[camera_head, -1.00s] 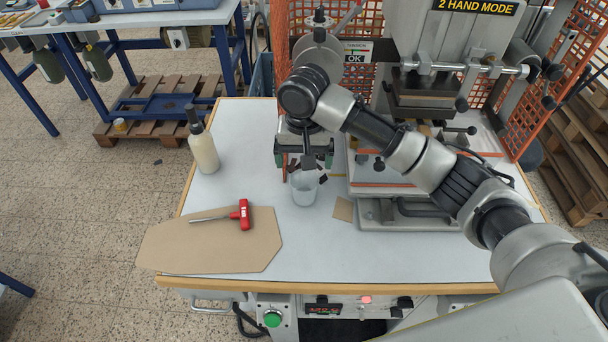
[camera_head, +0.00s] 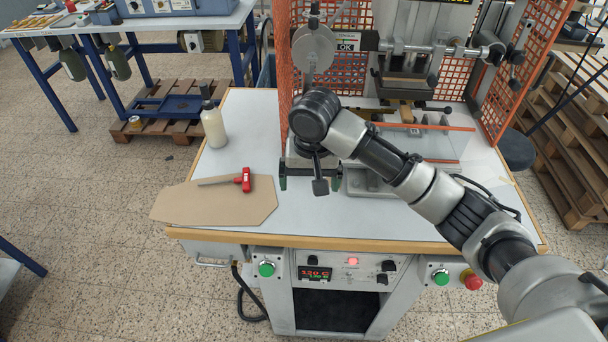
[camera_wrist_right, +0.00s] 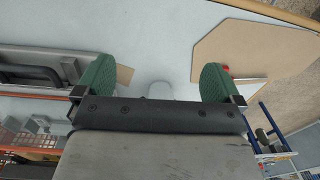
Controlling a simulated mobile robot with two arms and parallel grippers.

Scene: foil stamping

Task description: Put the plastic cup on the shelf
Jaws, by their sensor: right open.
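The plastic cup (camera_wrist_right: 160,90) shows as a pale, whitish shape in the right wrist view, between my green fingers and partly cut off by the gripper body. In the head view it is hidden behind my right gripper (camera_head: 310,180). The right gripper, also in the wrist view (camera_wrist_right: 157,78), is open above the worktable, its fingers spread to either side of the cup with gaps. I cannot tell how far above the cup they are. I cannot identify the shelf for certain. My left gripper is not in view.
The worktable (camera_head: 235,135) holds a cream bottle (camera_head: 213,127), a brown sheet (camera_head: 200,208) and a red-handled tool (camera_head: 245,180). The stamping press (camera_head: 435,140) stands close to the right of my gripper. Pallets (camera_head: 565,140) stand at the far right.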

